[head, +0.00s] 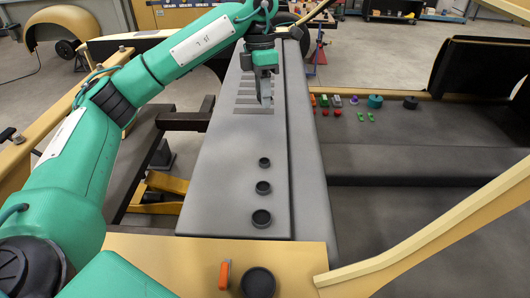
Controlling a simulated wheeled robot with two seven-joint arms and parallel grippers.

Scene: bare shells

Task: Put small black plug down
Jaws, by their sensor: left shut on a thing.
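My left gripper (266,101) points down over the slotted end of the long grey panel (225,185). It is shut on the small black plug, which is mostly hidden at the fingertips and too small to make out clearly. Three round black plugs or caps stand in a row on the panel toward me: a small one (264,162), a middle one (263,187) and a larger one (261,217). My right gripper is not in view.
A larger black cap (258,283) and an orange clip (225,274) are on the near tan sill (190,262). Several small coloured parts, a teal cap (375,101) and a black knob (410,102) line the dark surface at right. That surface is mostly clear toward me.

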